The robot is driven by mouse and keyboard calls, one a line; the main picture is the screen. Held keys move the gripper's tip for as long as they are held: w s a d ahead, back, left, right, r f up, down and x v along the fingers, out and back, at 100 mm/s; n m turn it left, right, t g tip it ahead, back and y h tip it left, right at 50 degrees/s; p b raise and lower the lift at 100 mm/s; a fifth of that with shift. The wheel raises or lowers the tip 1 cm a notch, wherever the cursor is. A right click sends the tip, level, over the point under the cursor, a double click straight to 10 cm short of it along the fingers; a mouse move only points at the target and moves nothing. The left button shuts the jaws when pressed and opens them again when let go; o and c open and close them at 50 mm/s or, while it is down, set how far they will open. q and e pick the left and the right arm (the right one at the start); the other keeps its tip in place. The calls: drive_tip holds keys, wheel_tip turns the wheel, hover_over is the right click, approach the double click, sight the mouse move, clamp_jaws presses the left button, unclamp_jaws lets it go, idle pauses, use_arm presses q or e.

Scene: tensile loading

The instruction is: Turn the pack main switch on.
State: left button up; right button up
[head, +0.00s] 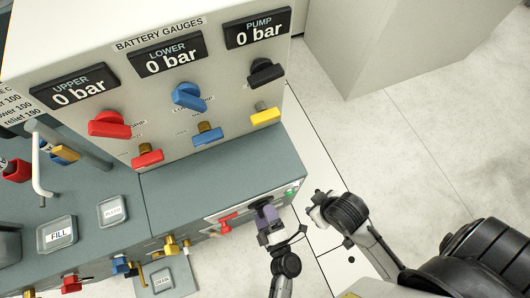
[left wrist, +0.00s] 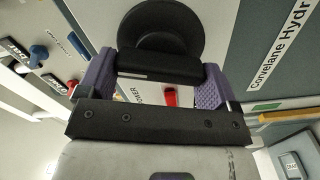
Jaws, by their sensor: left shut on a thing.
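My left gripper (head: 266,219) has purple fingers and is at the small white switch panel (head: 212,214) on the bench front. In the left wrist view, the gripper (left wrist: 157,85) is shut on the bar handle of a black rotary switch (left wrist: 160,28), one finger against each end of the bar. The switch's round base lies behind the bar, and its own label is not readable. A dark arm end, which looks like my right one (head: 322,203), is to the right, clear of the bench; its fingers cannot be made out.
A red switch (head: 228,221) is left of my left gripper; it also shows in the left wrist view (left wrist: 171,96). A green light (head: 290,193) glows at the panel's right end. The gauge console (head: 200,95) with several coloured handles stands behind. Open floor (head: 420,140) lies right.

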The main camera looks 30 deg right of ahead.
use_arm(q)
drive_tip(key=n, duration=0.2)
drive_tip(key=shift+f+n, duration=0.1)
drive_tip(key=shift+n, duration=0.8)
drive_tip(key=o, duration=0.7)
drive_tip(key=shift+o, duration=0.2)
drive_tip(key=shift+s, duration=0.1)
